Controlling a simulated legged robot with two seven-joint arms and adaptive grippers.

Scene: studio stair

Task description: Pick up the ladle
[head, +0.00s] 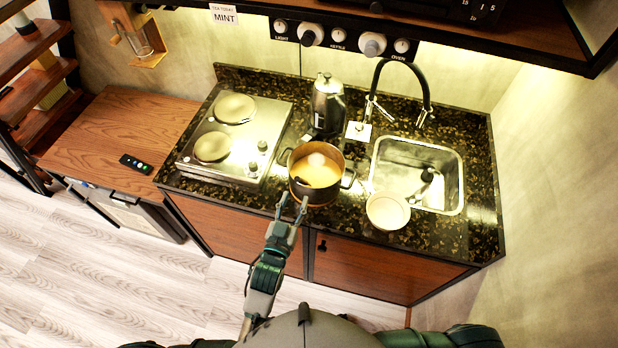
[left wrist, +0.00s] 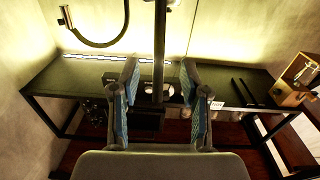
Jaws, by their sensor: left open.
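A pot (head: 331,190) with yellowish soup stands on the dark counter, and a pale round shape (head: 316,160) shows in the soup. I cannot tell whether that shape is part of the ladle. My left gripper (head: 293,198) is at the pot's near left side, open, its fingers pointing toward the pot. In the left wrist view, the left gripper (left wrist: 159,95) has its two fingers well apart. A dark upright rod (left wrist: 160,45), likely the ladle's handle, shows between and beyond them, with clear space on both sides. My right gripper is out of view.
A white bowl (head: 388,212) stands right of the pot, before the sink (head: 452,195). A steel kettle (head: 327,103) stands behind the pot. A two-plate hob (head: 262,107) is left. A shelf (head: 470,35) overhangs the back.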

